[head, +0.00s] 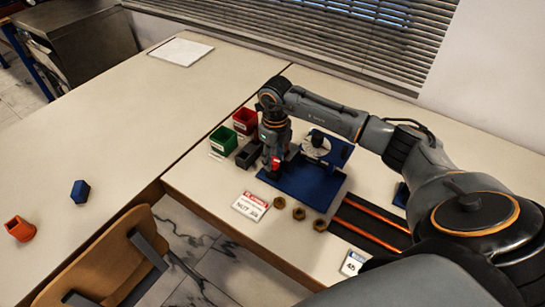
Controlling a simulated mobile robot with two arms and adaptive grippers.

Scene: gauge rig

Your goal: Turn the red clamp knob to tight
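The red clamp knob (276,162) shows as a small red patch at the left end of the blue gauge rig (312,186), in the head view. My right gripper (271,165) points down right at the knob and hides most of it. Its fingers are too small and dark to tell whether they are open or shut, or whether they touch the knob. A pale round dial (316,146) stands on the rig to the right of my gripper. My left gripper is not in view.
Red (245,121) and green (223,140) bins and a dark tray (249,153) stand left of the rig. A label card (250,206) and brass nuts (299,214) lie in front. A rack with orange rails (372,222) is at right. The left table is mostly clear.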

